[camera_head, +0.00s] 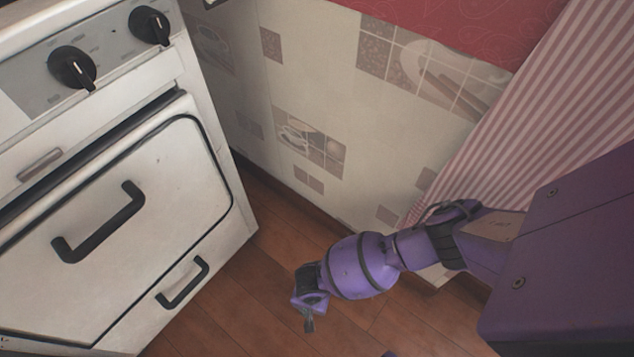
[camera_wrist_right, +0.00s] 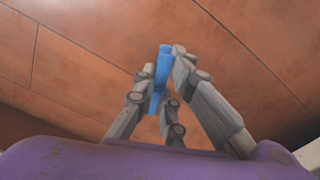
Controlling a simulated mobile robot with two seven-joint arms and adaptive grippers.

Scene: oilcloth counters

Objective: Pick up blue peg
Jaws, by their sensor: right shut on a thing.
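The blue peg (camera_wrist_right: 162,78) is between the fingers of my right gripper (camera_wrist_right: 165,80) in the right wrist view. The fingers are shut on it, and its lower part is partly hidden by them. In the head view my right gripper (camera_head: 308,318) points down over the wooden floor, at the end of my purple arm. I cannot make out the peg in the head view. My left gripper is in neither view.
A white stove (camera_head: 150,190) with black handles and knobs stands at the left. A tiled wall (camera_head: 300,110) is behind, with a red-and-white striped cloth (camera_head: 520,110) hanging at the right. The wooden floor (camera_head: 240,305) between stove and arm is clear.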

